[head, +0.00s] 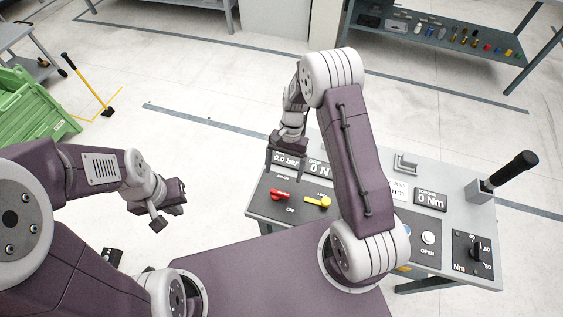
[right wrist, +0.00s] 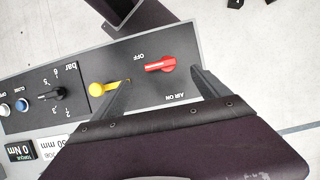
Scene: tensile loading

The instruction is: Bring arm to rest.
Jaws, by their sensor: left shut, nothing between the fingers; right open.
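My left gripper (head: 158,222) is shut and empty at the left of the head view, away from the control table (head: 262,205). My right gripper (head: 286,172) is open and hangs over the left end of the control table. In the head view its fingers show above the red handle (head: 280,194) and the yellow handle (head: 318,201). In the right wrist view the two open fingers (right wrist: 162,76) show on either side of the red handle (right wrist: 160,66), with the yellow handle (right wrist: 102,89) beside the left finger. Nothing is held. I cannot tell whether a finger touches the panel.
The control table carries readouts, a torque readout (head: 430,199), a black-handled lever (head: 515,172) and a torque dial (head: 476,253) at the right. A green crate (head: 30,108) stands at the far left. A shelf of tools (head: 440,38) is at the back right. Open floor lies between.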

